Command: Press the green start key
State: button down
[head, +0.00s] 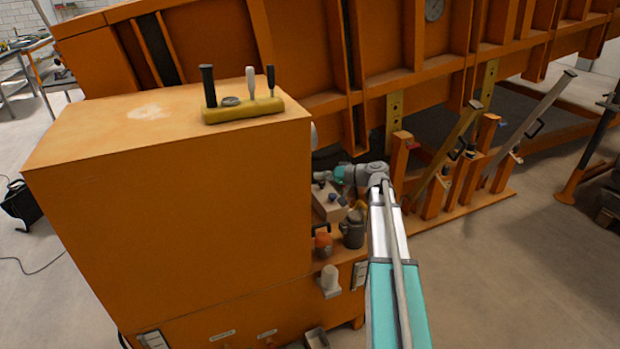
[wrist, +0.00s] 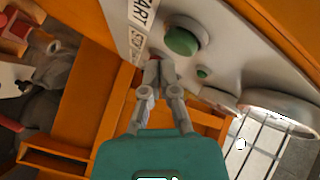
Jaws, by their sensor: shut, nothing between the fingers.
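The green start key (wrist: 182,41) is a round green button in a pale collar on a grey panel (wrist: 225,50), in the upper middle of the wrist view. A label with the letters "ART" (wrist: 141,14) is beside it. My gripper (wrist: 154,70) is shut and empty. Its fingertips are just below and left of the key in the picture, apart from the green cap. A bit of red shows behind the fingertips; what it is, I cannot tell. In the head view the key is hidden.
A small green lamp (wrist: 202,73) and a large round gauge (wrist: 279,110) are on the same panel. In the head view, an orange cabinet (head: 180,200) carries a yellow lever block (head: 243,110). A grey jug (head: 353,232) stands on the ledge below my arm.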

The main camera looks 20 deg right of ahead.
jog(key=shift+a, duration=0.95)
dwell(1.3)
jog(key=shift+d, duration=0.1)
dwell(0.3)
jog(key=shift+d, duration=0.8)
jog(key=shift+d, duration=0.1)
jog(key=shift+d, duration=2.45)
